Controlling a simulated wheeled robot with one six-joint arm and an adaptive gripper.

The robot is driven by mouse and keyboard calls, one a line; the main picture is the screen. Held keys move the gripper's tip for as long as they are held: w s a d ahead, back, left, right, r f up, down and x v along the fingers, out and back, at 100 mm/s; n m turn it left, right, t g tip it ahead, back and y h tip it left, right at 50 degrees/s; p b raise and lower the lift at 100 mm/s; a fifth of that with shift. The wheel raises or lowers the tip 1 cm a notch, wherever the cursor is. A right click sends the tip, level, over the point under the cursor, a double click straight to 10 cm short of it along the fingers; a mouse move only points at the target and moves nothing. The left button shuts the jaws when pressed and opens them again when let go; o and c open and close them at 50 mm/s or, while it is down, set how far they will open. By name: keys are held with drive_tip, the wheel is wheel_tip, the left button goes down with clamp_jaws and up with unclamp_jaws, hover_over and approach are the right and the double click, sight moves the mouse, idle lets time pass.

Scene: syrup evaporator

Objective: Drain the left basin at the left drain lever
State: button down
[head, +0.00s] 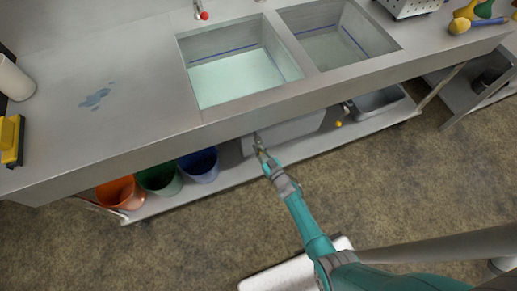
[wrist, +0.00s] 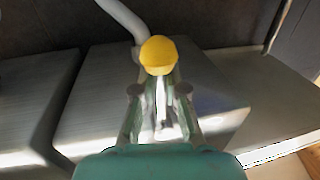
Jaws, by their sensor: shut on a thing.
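The left basin (head: 188,62) is sunk in the steel counter and holds pale green water, its surface below a blue line on the wall. My gripper (head: 259,143) reaches under the counter's front edge below this basin. In the wrist view my gripper (wrist: 159,95) is shut on the left drain lever, whose round yellow knob (wrist: 158,55) shows just beyond the fingertips. The lever's stem is mostly hidden between the fingers. In the head view the lever is hidden by the counter edge and my gripper.
The right basin (head: 393,45) also has a blue line. Another yellow knob (head: 338,123) shows under the counter to the right. Orange (head: 120,193), green (head: 160,179) and blue (head: 200,165) buckets stand on the lower shelf, left of a grey box (head: 300,127).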

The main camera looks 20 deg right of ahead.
drive_tip(key=shift+d, duration=0.1)
drive_tip(key=d+r+n+g+h, duration=0.1)
drive_tip(key=d+r+n, duration=0.5)
drive_tip(key=n, duration=0.8)
drive_tip(key=shift+d+g+h, duration=0.4)
drive_tip(key=shift+d+h, duration=0.05)
drive_tip(key=shift+h, duration=0.45)
drive_tip(key=shift+r, duration=0.15)
drive_tip(key=c, duration=1.2)
unclamp_jaws()
